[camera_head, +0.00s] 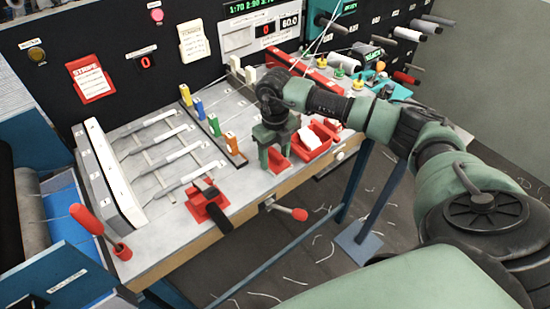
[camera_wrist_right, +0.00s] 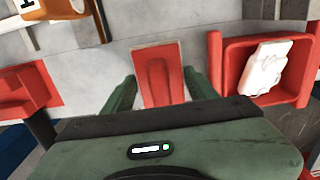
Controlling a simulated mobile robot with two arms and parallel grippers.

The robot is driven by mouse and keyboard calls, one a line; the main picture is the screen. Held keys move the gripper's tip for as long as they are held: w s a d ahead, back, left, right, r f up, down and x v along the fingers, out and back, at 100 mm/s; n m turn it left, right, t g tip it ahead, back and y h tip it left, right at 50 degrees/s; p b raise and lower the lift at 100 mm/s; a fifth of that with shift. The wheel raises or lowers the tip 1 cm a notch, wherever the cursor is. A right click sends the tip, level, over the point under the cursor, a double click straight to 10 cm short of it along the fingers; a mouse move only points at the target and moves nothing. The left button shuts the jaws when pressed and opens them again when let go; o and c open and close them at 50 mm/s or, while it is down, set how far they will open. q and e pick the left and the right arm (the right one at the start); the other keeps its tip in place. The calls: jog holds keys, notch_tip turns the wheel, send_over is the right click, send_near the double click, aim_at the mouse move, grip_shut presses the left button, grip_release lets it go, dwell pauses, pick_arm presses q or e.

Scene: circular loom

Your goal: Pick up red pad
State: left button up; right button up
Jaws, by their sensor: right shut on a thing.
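The red pad (camera_wrist_right: 158,72) is a red piece with a raised middle rib, between the two green fingers of my right gripper (camera_wrist_right: 161,84) in the right wrist view. In the head view my right gripper (camera_head: 274,154) points down at the front part of the workbench, shut on the red pad (camera_head: 279,163), which is partly hidden by the fingers. The pad is at or close to the bench top; I cannot tell whether it touches it. My left gripper is not in view.
A red tray (camera_head: 312,151) with a white piece stands just right of the gripper. Left of it are colored blocks (camera_head: 214,125) on a dark strip and a red clamp (camera_head: 208,203) with a black handle. The bench's front edge (camera_head: 252,205) is close.

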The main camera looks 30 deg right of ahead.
aim_at(275, 152)
notch_tip(275, 152, up, 19)
jog(key=b, duration=0.3)
jog(key=shift+r, duration=0.1)
